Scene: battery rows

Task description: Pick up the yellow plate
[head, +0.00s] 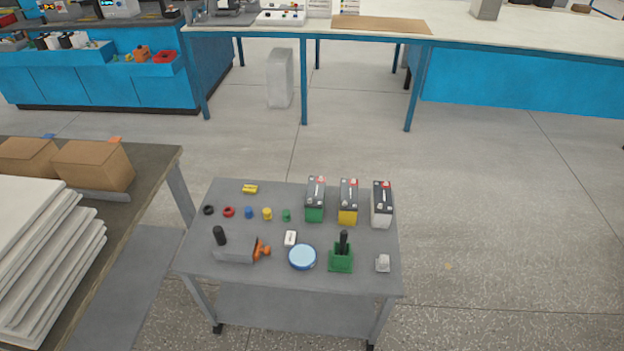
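A small yellow piece (250,188) lies near the back left of the grey cart top (205,262). It looks low and flat, with a dark mark on it, and may be the yellow plate; it is too small to be sure. A small yellow cylinder (267,214) stands in the row in front of it. A battery with a yellow lower body (348,216) stands further right. My gripper is not in view.
The cart also holds a green battery (314,213), a white battery (381,217), black (209,210) and red (229,212) rings, blue (249,213) and green (286,215) pieces, a blue round tin (302,257) and a green holder (341,260). Floor right is clear.

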